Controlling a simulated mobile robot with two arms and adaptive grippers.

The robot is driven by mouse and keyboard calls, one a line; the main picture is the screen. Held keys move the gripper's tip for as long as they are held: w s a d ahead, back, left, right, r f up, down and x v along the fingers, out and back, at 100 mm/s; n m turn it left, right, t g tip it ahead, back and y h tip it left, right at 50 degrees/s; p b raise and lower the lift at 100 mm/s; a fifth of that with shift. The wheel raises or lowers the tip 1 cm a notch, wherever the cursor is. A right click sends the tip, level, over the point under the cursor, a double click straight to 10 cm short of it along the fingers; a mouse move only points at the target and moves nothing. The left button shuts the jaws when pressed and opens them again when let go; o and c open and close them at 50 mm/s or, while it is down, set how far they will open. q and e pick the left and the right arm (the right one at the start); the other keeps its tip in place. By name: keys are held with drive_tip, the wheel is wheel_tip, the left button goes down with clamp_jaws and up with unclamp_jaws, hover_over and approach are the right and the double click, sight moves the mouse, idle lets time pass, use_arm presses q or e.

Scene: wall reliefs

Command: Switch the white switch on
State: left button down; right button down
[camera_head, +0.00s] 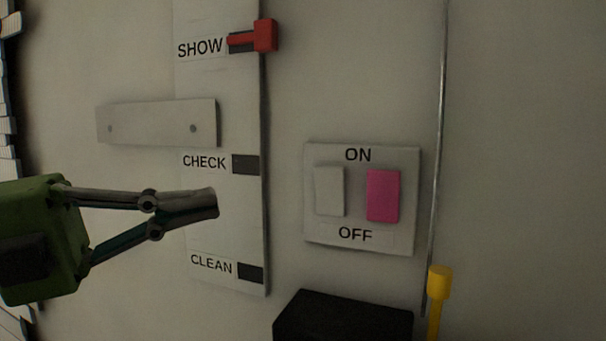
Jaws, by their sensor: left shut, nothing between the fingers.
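The white switch (329,191) is a rocker on the left half of a pale switch plate (361,243) on the wall. The plate reads ON at the top and OFF at the bottom. A pink switch (383,195) sits on its right half. Which way the white rocker is tipped is hard to tell. My left gripper (210,204), with a green body, comes in from the left. Its fingers are shut and empty, pointing right, to the left of the white switch and apart from it in the picture. My right gripper is not in view.
A tall panel (215,80) carries slots labelled SHOW, CHECK and CLEAN, with a red lever (265,36) at SHOW. A flat bar (157,122) crosses its left edge. A dark block (343,318) is below the plate. A yellow handle (438,284) is at lower right.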

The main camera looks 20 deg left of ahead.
use_arm(q)
drive_tip(key=p, duration=0.7)
approach(332, 169)
drive_tip(key=d, duration=0.4)
drive_tip(key=shift+w+d+r+p, duration=0.1)
drive_tip(key=shift+w+r+p, duration=0.05)
drive_tip(key=shift+w+p, duration=0.85)
drive_tip(key=shift+w+r+p, duration=0.15)
drive_tip(key=shift+w+p, duration=0.75)
drive_tip(key=shift+p, duration=0.15)
